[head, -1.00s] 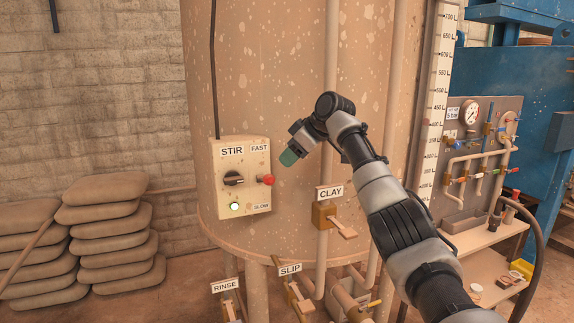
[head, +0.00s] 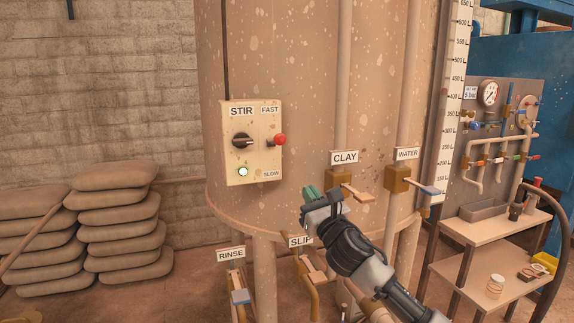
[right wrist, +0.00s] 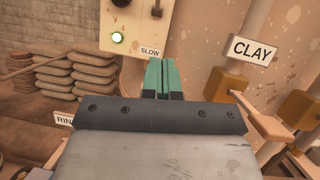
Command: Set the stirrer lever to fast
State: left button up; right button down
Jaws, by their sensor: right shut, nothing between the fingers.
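The stirrer lever ends in a red knob (head: 279,140) on the right side of the cream STIR box (head: 237,172). In the head view the knob stands about midway between the FAST label (head: 269,109) above and the SLOW label (head: 271,174) below. My right gripper (head: 310,192) is below and right of the box, apart from the lever. Its green fingers are shut together and empty, as the right wrist view (right wrist: 163,76) also shows. That view has the box's lower part at the top; the red knob is not seen there. My left gripper is not in view.
A black rotary knob (head: 241,141) and lit lamp (head: 243,171) are on the box. The CLAY valve lever (head: 356,193) is just right of my gripper, with the WATER valve (head: 398,180) beyond. SLIP and RINSE valves sit below. Space in front of the box is clear.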

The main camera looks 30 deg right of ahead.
aim_at(283, 142)
jog(key=r+p+x, duration=0.1)
jog(key=p+x, duration=0.2)
jog(key=x, duration=0.3)
jog(key=s+a+r+p+x, duration=0.1)
jog(key=p+x, duration=0.2)
jog(key=x, duration=0.3)
jog(key=shift+w+r, duration=0.3)
jog(key=shift+r, duration=0.1)
jog(key=shift+w+r+p, duration=0.25)
jog(key=shift+r+p, duration=0.45)
jog(key=shift+r, duration=0.4)
jog(key=shift+f, duration=0.1)
